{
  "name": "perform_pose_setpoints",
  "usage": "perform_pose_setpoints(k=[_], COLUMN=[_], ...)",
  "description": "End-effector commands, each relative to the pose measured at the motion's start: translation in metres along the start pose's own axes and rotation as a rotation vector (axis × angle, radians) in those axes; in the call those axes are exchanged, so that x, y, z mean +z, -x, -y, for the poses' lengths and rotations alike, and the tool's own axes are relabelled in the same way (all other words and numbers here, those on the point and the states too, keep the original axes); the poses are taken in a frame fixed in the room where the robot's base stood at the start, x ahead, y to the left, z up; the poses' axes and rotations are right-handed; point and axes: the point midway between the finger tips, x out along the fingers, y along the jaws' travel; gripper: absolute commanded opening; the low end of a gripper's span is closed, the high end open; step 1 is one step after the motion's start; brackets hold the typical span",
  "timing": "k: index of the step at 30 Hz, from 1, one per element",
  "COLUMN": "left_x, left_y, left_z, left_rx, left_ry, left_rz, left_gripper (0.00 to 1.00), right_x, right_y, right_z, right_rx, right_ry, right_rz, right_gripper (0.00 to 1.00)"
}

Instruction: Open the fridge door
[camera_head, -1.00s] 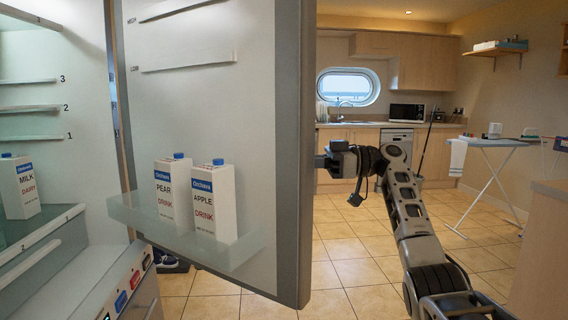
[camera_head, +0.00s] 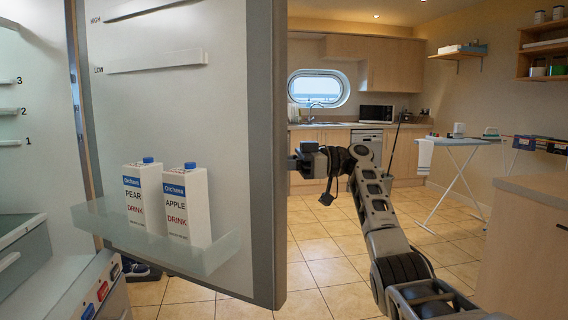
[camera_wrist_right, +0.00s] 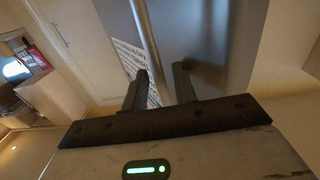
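The fridge door (camera_head: 232,110) stands wide open, its inner face with a clear shelf (camera_head: 110,228) towards me. My right arm comes in from the lower right, and my right gripper (camera_head: 300,161) is at the door's outer side, its fingertips hidden behind the door edge. In the right wrist view, the bar handle (camera_wrist_right: 146,35) runs down between the two fingers of my right gripper (camera_wrist_right: 155,75). The fingers are apart, with a gap visible beside the bar. My left gripper is not in view.
A pear drink carton (camera_head: 144,197) and an apple drink carton (camera_head: 186,207) stand upright on the door shelf. The fridge interior (camera_head: 25,180) is at the left. A counter (camera_head: 530,250) stands at the right, an ironing board (camera_head: 455,142) behind it. Tiled floor (camera_head: 330,245) beyond the door is clear.

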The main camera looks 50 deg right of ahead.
Motion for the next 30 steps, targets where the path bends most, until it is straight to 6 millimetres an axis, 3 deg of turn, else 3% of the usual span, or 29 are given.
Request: perform_pose_setpoints(k=[5, 15, 20, 30], left_x=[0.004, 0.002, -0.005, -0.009], left_y=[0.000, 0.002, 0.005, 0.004], left_z=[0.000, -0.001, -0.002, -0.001], left_rx=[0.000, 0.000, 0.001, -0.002], left_ry=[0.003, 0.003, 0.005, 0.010], left_rz=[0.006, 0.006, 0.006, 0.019], left_gripper=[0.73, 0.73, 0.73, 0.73], right_x=[0.000, -0.003, -0.004, -0.002], right_y=[0.020, 0.102, 0.134, 0.155], right_z=[-0.001, -0.001, 0.000, -0.001], right_rx=[0.004, 0.005, 0.002, 0.000], right_ry=[0.000, -0.001, -0.001, 0.000], right_rz=[-0.001, -0.004, -0.007, -0.002], right_gripper=[0.28, 0.28, 0.28, 0.28])
